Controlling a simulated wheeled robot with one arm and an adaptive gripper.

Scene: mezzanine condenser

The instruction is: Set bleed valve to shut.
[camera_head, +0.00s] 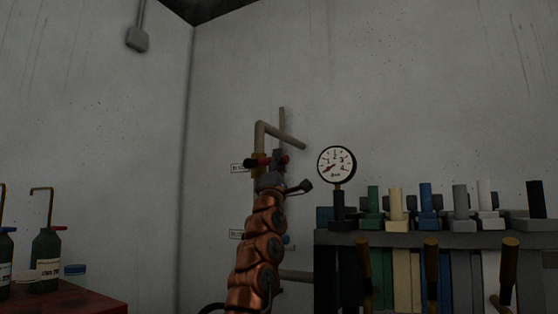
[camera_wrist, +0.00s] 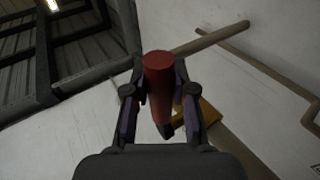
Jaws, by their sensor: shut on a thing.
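The bleed valve's red handle (camera_head: 283,160) shows on the pipework in the head view, roughly level, with part of it hidden by my gripper. In the wrist view the red grip (camera_wrist: 158,72) stands between my two fingers. The brass valve body (camera_wrist: 209,112) lies behind it. My gripper (camera_wrist: 159,95) is shut on the red handle, one finger on each side. In the head view my gripper (camera_head: 270,180) reaches up to the handle from below. A small label (camera_head: 238,168), too small to read surely, is on the wall left of the valve.
A bent pipe (camera_head: 260,135) rises above the valve. A round gauge (camera_head: 336,163) and a rack of coloured blocks (camera_head: 430,240) stand close to the right. Dark bottles (camera_head: 46,252) stand on a red table (camera_head: 75,302) at left. The wall between is bare.

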